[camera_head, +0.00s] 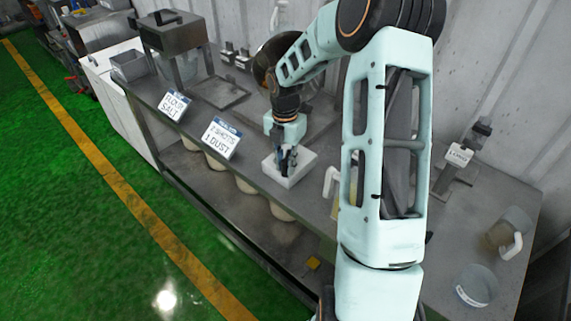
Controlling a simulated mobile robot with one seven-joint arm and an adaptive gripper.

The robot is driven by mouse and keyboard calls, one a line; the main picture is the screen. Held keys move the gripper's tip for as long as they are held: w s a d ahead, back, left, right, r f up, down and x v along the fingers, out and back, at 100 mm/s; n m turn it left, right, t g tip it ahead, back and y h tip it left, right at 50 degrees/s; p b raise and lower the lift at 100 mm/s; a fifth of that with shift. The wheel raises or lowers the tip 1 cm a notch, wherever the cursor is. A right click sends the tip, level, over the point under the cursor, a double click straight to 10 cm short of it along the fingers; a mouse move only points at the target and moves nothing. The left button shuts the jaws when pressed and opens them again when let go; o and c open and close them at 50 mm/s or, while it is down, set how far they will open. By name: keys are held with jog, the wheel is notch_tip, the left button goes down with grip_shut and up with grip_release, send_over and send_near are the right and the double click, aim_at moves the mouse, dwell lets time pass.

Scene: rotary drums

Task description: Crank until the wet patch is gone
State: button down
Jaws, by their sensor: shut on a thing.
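My gripper (287,168) points down at the middle of the metal bench. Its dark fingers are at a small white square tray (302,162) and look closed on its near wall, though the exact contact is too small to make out. A round dark bronze drum (264,68) stands behind my arm, and the arm hides much of it. I cannot make out a crank handle or a wet patch on the drum.
Signs reading salt (174,105) and dust (221,138) stand on the bench front. A glass-sided machine (176,50) stands back left. A clear jug (510,233) and a clear beaker (477,286) are at the right. Pale tubs sit on the lower shelf.

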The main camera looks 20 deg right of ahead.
jog(key=c, duration=1.8)
grip_release()
jog(key=shift+o, duration=0.2)
notch_tip(320, 180, up, 12)
jog(key=shift+w, duration=0.15)
